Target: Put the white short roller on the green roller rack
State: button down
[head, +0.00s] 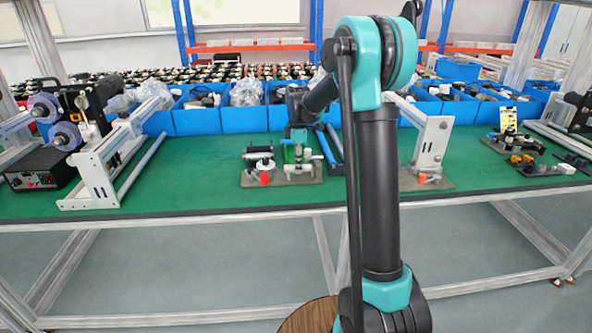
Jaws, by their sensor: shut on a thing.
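My gripper (298,142) is at the end of my arm, low over the middle of the green table. It points down at a small grey base plate with fixtures on it. It is shut on a small pale thing, which looks like the white short roller (299,156), mostly hidden by the fingers. The green roller rack (288,153) appears as a small green part right beside the fingers on that plate. Whether the roller touches the rack is too small to tell.
A black roller (258,153) on a stand and a red block (265,178) are left of my gripper. A grey bracket (432,145) stands to the right, and a white frame (95,175) to the left. Blue bins (197,120) line the back. Green table (205,170) is clear at left.

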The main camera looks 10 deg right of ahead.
jog(key=shift+r, duration=0.1)
jog(key=shift+r, duration=2.15)
